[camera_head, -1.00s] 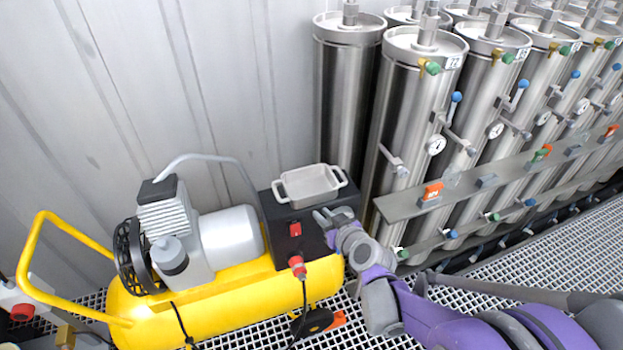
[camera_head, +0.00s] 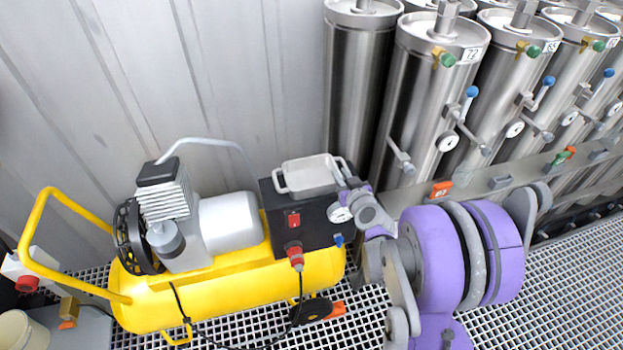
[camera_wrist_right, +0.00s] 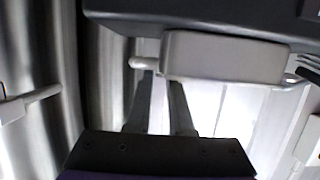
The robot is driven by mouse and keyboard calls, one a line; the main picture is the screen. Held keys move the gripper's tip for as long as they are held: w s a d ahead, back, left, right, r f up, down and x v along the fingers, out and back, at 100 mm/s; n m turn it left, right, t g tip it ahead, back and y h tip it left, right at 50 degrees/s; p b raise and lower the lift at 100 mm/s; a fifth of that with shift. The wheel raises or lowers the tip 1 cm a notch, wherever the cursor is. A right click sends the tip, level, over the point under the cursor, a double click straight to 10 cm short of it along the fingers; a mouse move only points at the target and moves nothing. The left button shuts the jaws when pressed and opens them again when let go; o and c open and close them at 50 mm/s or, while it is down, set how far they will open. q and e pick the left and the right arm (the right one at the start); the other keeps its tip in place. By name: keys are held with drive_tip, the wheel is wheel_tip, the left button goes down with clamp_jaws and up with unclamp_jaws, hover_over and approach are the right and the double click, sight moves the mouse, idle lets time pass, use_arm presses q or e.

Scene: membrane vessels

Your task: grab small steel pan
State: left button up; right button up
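The small steel pan (camera_head: 308,174) is a pale, shallow rectangular dish with a loop handle at each end. It rests upright on the black control box (camera_head: 315,222) of the yellow compressor. My right gripper (camera_head: 345,168) is at the pan's right-hand handle. In the right wrist view the pan (camera_wrist_right: 225,56) shows side-on, and the gripper's two dark fingers (camera_wrist_right: 161,78) stand apart with their tips at the handle. The gripper is open; whether a finger touches the handle I cannot tell. My left gripper is out of view.
The yellow compressor (camera_head: 230,295) stands on grating against a corrugated wall (camera_head: 90,90). Tall steel vessels (camera_head: 430,95) with valves and gauges stand close on the right, behind my right arm. A grey shelf rail (camera_head: 500,182) runs along them.

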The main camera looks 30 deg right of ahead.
sight(335, 167)
drive_tip(key=x, duration=0.5)
drive_tip(key=shift+r, duration=0.1)
clamp_jaws()
idle(1.2)
